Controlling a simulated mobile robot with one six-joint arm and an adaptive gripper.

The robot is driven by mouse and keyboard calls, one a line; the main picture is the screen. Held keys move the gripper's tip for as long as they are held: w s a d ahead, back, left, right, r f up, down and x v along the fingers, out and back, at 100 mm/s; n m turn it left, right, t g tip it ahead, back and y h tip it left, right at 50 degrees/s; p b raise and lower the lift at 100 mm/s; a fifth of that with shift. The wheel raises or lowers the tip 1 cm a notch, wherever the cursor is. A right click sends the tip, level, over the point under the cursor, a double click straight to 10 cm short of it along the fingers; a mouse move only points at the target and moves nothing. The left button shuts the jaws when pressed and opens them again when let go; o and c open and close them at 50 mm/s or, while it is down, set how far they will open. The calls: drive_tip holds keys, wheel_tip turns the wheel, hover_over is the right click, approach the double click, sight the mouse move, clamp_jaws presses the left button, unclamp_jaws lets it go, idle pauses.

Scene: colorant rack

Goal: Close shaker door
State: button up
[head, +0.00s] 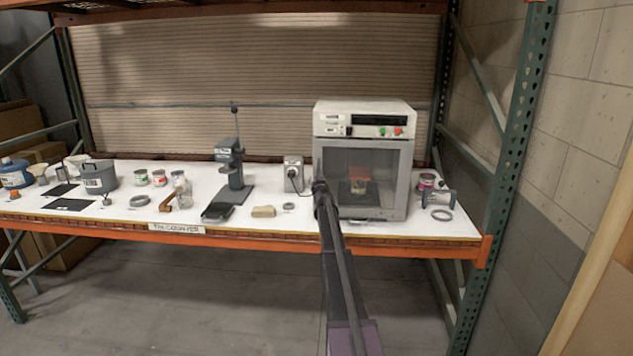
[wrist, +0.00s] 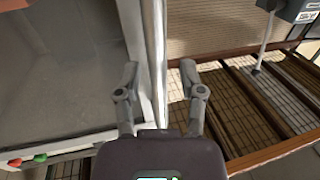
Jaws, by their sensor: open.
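The shaker (head: 365,120) is a white box on the right part of the bench, with a grey-framed, see-through door (head: 398,165) on its front. The door lies across the front opening; I cannot tell whether it is fully shut. Contact is not clear.
A grey outlet box (head: 293,172) stands just left of the shaker. A can (head: 427,181) and a ring (head: 442,215) sit right of the shaker.

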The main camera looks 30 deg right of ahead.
drive_tip(key=v, duration=1.2)
idle(0.6)
drive_tip(key=s+a+f+n+g+y, duration=0.1)
drive_tip(key=s+a+f+n+y, duration=0.2)
drive_tip(key=a, duration=0.9)
drive_tip(key=s+a+f+n+g+y, duration=0.2)
drive_tip(key=a+y, duration=0.3)
drive_tip(key=a, duration=0.7)
drive_tip(key=s+a+f+n+g+y, duration=0.1)
drive_tip(key=s+a+f+n+y, duration=0.2)
drive_tip(key=a, duration=0.9)
drive_tip(key=s+a+f+m+g, duration=0.1)
drive_tip(key=s+a+f+g, duration=0.35)
drive_tip(key=s+a, duration=0.4)
drive_tip(key=s+a+f+g, duration=0.4)
drive_tip(key=s+a+f, duration=0.1)
drive_tip(key=s, duration=0.6)
drive_tip(key=s+f+m+g+h, duration=0.1)
drive_tip(key=s+m+g+h, duration=0.1)
drive_tip(key=s, duration=0.8)
drive_tip(key=shift+g+h, duration=0.6)
drive_tip(key=shift+g, duration=0.25)
